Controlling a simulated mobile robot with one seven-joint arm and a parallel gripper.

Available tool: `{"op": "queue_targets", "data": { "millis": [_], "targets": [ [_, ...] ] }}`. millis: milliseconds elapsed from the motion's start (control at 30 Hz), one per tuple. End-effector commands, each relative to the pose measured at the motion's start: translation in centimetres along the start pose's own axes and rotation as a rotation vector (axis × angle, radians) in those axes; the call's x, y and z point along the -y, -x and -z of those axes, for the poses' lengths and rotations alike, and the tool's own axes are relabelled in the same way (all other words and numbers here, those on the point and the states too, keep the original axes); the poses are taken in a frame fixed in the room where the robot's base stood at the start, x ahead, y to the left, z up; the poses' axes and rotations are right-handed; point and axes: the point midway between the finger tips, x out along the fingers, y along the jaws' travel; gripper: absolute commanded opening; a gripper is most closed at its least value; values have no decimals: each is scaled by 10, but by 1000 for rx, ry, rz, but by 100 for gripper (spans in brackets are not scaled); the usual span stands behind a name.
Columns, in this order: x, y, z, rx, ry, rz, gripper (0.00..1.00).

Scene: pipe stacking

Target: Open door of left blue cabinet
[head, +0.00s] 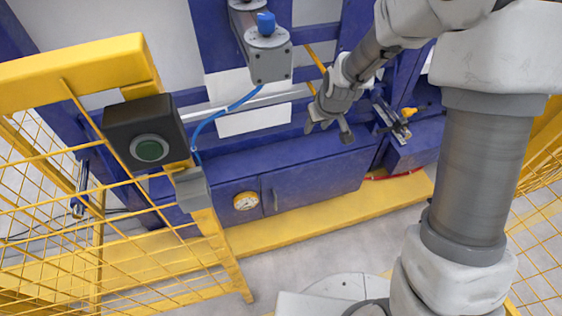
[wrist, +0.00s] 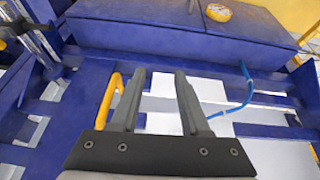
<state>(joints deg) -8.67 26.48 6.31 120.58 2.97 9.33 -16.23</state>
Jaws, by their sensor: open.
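The blue cabinet (head: 315,183) runs low along the machine in the head view, with its door front facing the yellow floor strip. A small dark upright handle (head: 274,200) sits near the left end of the door. The door looks shut. In the wrist view the cabinet's top (wrist: 150,37) lies beyond the fingers, and the handle shows at the top edge (wrist: 191,6). My gripper (head: 328,133) is above and behind the cabinet top, apart from the handle. Its two fingers (wrist: 159,73) are open with nothing between them.
A yellow mesh fence (head: 100,215) with a black button box (head: 147,134) stands at the left. A blue hose (head: 222,114) hangs from a grey cylinder unit (head: 266,57). Grey floor is free in front.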

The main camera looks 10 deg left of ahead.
Motion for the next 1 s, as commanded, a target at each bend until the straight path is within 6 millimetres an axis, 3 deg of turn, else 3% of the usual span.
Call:
{"op": "queue_targets", "data": {
  "millis": [33, 100, 267, 500, 700, 1000],
  "targets": [
    [7, -32, -8, 10, 15, 13, 46],
    [16, -65, -14, 12, 33, 26, 46],
    [35, -138, -34, 15, 71, 52, 46],
    [69, -241, -80, 21, 117, 87, 46],
    [89, -295, -113, 22, 141, 103, 46],
    [98, -326, -128, 21, 151, 108, 46]
  ]
}}
